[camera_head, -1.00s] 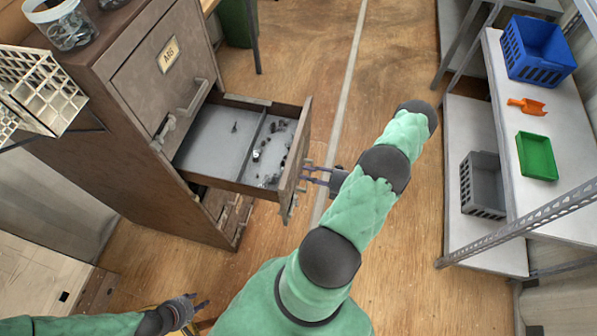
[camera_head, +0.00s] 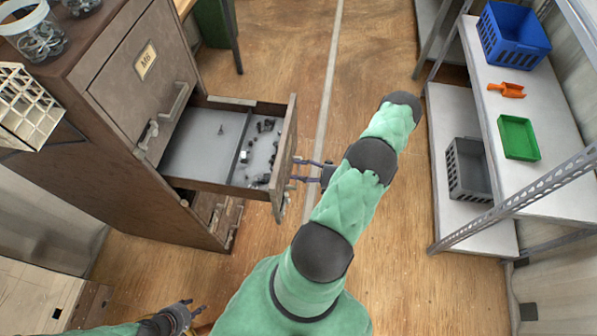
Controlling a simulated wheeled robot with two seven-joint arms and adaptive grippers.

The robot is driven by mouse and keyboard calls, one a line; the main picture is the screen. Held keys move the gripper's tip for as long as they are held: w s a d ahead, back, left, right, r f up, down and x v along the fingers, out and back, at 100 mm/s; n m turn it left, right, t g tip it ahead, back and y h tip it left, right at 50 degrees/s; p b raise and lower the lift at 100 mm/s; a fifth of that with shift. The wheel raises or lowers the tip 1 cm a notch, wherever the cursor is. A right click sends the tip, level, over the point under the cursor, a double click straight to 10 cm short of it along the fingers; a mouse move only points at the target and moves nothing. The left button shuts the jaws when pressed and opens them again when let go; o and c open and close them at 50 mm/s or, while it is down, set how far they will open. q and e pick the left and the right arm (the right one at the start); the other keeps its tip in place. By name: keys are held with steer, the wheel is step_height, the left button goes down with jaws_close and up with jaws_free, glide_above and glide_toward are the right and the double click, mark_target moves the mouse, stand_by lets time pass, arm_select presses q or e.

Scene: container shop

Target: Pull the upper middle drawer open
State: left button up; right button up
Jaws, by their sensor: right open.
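A brown metal cabinet (camera_head: 95,165) stands at the left. One of its drawers (camera_head: 215,184) is pulled well out and shows a grey inside with a divider and several small dark parts. Above it is a shut drawer front (camera_head: 146,75) with a label and a bar handle. My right gripper (camera_head: 295,171) is at the front of the open drawer, its two fingers apart and pointing at the front panel. Whether the fingers touch the handle there is hidden. My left gripper (camera_head: 195,309) is low at the bottom left, away from the cabinet, its fingers small in view.
A metal shelf (camera_head: 545,150) at the right holds a blue crate (camera_head: 513,36), an orange scoop (camera_head: 507,90) and a green tray (camera_head: 518,138). A grey crate (camera_head: 468,170) sits on its lower board. Jars (camera_head: 38,38) stand on the cabinet. The wooden floor between is clear.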

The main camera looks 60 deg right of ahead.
steer(key=v, duration=1.1)
steer(key=shift+s, duration=0.35)
